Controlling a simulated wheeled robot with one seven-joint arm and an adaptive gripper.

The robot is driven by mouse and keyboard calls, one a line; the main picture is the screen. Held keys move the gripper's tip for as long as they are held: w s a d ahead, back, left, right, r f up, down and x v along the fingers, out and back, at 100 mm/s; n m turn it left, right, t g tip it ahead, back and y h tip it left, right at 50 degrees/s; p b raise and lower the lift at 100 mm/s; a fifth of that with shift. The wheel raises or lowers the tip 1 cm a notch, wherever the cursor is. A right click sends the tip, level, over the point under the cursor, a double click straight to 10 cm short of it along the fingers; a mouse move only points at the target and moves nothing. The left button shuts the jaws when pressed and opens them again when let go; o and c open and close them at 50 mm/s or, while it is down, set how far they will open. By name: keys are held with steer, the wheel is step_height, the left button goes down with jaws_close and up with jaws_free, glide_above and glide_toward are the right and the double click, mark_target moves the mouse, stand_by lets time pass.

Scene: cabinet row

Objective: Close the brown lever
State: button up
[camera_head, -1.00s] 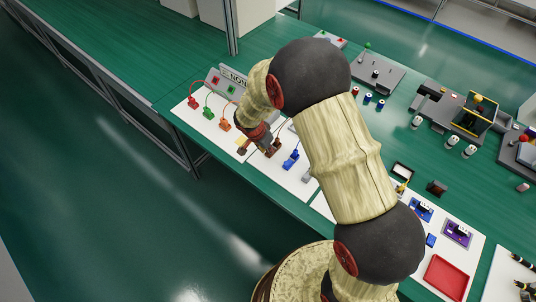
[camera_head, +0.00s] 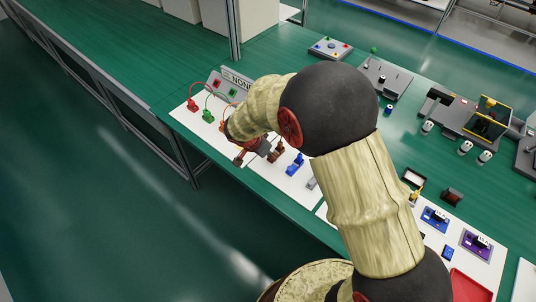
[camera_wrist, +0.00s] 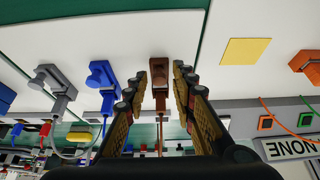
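The brown lever (camera_wrist: 159,72) shows in the wrist view between the two fingers of my gripper (camera_wrist: 158,84), with a visible gap to each finger. My gripper is open. In the head view the brown lever (camera_head: 277,153) shows just left of the blue lever, and my gripper (camera_head: 254,152) is beside it, partly hidden by my arm. A thin brown cable runs from the lever in the wrist view. Contact between gripper and lever cannot be made out.
The blue lever (camera_wrist: 102,78) and a grey lever (camera_wrist: 54,82) stand left of the brown one in the wrist view. A yellow square (camera_wrist: 246,51) and an orange lever (camera_wrist: 307,65) are to the right. A grey box with a NONE sign (camera_wrist: 290,148) stands beyond the levers.

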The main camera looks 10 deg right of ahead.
steer(key=shift+o, duration=0.6)
steer(key=v, duration=1.2)
